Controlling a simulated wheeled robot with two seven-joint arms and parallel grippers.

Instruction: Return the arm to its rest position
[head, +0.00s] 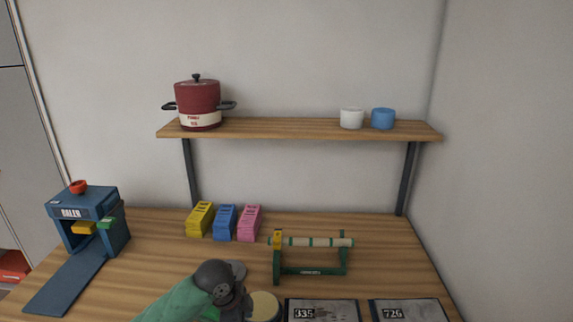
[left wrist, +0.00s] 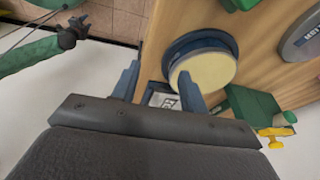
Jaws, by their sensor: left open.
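My left arm comes in from the bottom left of the head view, and its dark grey wrist is over the front of the table. The fingers of my left gripper (left wrist: 157,74) are apart, with nothing held between them. A round blue item with a cream top (left wrist: 207,65) is just beyond the right finger; I cannot tell whether they touch. Its cream top also shows in the head view (head: 264,306), right of my wrist. Another green arm with a dark end, apparently my right gripper (left wrist: 72,33), hangs at the upper left, too small to read.
A blue baler (head: 85,213) stands at the left of the wooden table. Yellow (head: 200,219), blue (head: 224,222) and pink (head: 249,222) blocks stand behind my wrist. A green roller stand (head: 311,270) and plates 335 (head: 322,311) and 726 (head: 408,311) are right. A shelf (head: 290,130) hangs above.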

